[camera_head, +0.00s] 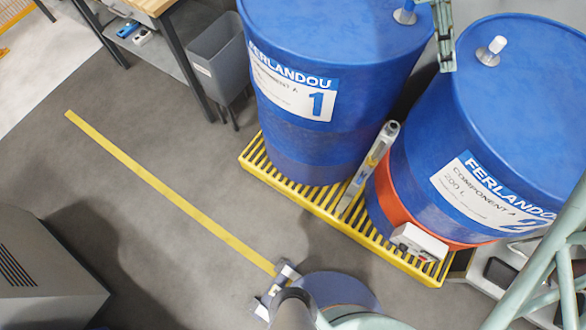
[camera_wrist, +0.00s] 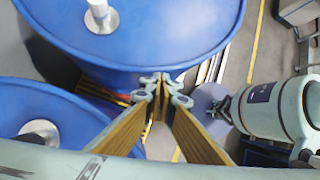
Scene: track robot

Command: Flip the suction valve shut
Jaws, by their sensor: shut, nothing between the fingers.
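Two blue drums stand side by side, drum 1 (camera_head: 330,60) on the left and drum 2 (camera_head: 530,110) on the right. My gripper (camera_head: 446,68) is above the gap between the drums in the head view. In the wrist view its fingertips (camera_wrist: 162,78) meet over a drum's side, with nothing between them. Its fingers hide part of the drums.
The drums stand on a yellow grated pallet (camera_head: 262,165). A white-grey tube (camera_head: 368,168) leans between them. A white box (camera_head: 420,240) sits at drum 2's foot. A grey bin (camera_head: 218,58) stands beside a workbench. The floor around the yellow line (camera_head: 165,190) is clear.

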